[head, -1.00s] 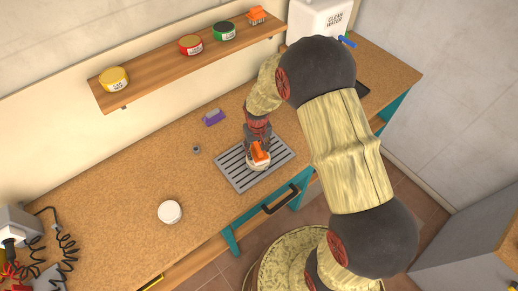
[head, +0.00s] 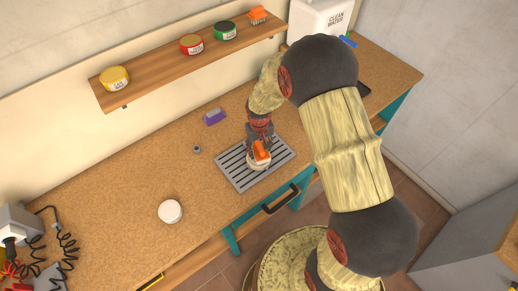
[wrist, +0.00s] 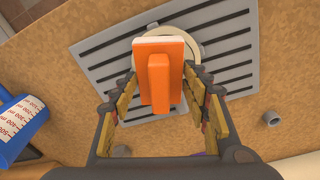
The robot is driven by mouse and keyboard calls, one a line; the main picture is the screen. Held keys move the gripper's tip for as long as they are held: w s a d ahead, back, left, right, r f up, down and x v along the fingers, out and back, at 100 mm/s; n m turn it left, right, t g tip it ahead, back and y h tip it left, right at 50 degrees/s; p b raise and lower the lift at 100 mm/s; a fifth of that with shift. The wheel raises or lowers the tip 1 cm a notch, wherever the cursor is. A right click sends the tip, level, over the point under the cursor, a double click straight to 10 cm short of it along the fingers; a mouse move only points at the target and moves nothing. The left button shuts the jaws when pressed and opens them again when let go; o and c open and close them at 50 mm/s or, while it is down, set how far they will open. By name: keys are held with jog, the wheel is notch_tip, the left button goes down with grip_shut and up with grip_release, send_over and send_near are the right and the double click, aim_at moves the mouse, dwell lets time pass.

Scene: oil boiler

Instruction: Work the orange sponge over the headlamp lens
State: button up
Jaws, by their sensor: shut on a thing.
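The orange sponge (wrist: 164,78), with a raised handle and a pale lower layer, is between the fingers of my gripper (wrist: 162,76). In the head view the sponge (head: 262,150) sits over the headlamp (head: 257,165). My gripper is shut on the sponge. The headlamp's pale round rim (wrist: 222,40) shows around the sponge in the wrist view, and the sponge hides much of the lens. The lamp rests on a grey slatted grate (wrist: 95,60). I cannot tell whether the sponge touches the lens.
A purple block (head: 214,117) and a small grey cylinder (head: 197,149) lie behind the grate. A white round thing (head: 170,211) lies to the left. A blue jug (wrist: 18,130) is at the wrist view's left. A shelf (head: 150,87) with tins hangs on the wall.

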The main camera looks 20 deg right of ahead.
jog(key=shift+s+a, duration=0.15)
jog(key=shift+a, duration=0.3)
jog(key=shift+r, duration=0.15)
jog(key=shift+r+p, duration=2.2)
jog(key=shift+r, duration=1.25)
jog(key=shift+f, duration=0.1)
jog(key=shift+t, duration=0.4)
jog(key=shift+s+d+f+b, duration=0.1)
jog(key=shift+s+f+b, duration=0.2)
jog(key=shift+f+b, duration=0.65)
jog(key=shift+s+d+f+b, duration=0.1)
jog(key=shift+s+f+b, duration=0.15)
jog(key=shift+f+b, duration=0.7)
jog(key=shift+s+d+f+b, duration=0.1)
jog(key=shift+s+f+b, duration=0.2)
jog(key=shift+f+b, duration=0.65)
jog(key=shift+f+p, duration=0.2)
jog(key=shift+p, duration=0.1)
jog(key=shift+s+f+b, duration=0.1)
jog(key=shift+f+b, duration=0.5)
jog(key=shift+f, duration=0.3)
